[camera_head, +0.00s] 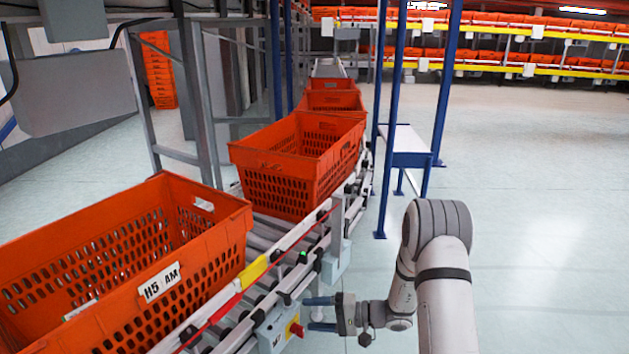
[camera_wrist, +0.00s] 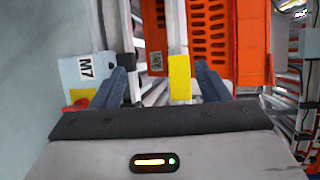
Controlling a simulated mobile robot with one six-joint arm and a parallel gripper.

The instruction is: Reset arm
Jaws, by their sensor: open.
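My arm (camera_head: 440,265) reaches in from the lower right in the head view. My gripper (camera_head: 320,313) is open beside the conveyor's edge, close to a grey control box (camera_head: 272,338) with a red knob. In the wrist view my gripper (camera_wrist: 165,88) shows two blue-grey fingers spread apart with nothing held between them. Beyond the fingers are the conveyor rail with a yellow block (camera_wrist: 180,78) and an orange tote (camera_wrist: 228,45). The control box, marked M7 (camera_wrist: 82,70), is by the left finger.
An orange tote labelled H5 AM (camera_head: 215,250) sits on the roller conveyor at the left. More orange totes (camera_head: 290,160) stand farther along it. Blue posts (camera_head: 390,120) rise beside a small white table (camera_head: 408,145). The floor at right (camera_head: 540,200) is clear.

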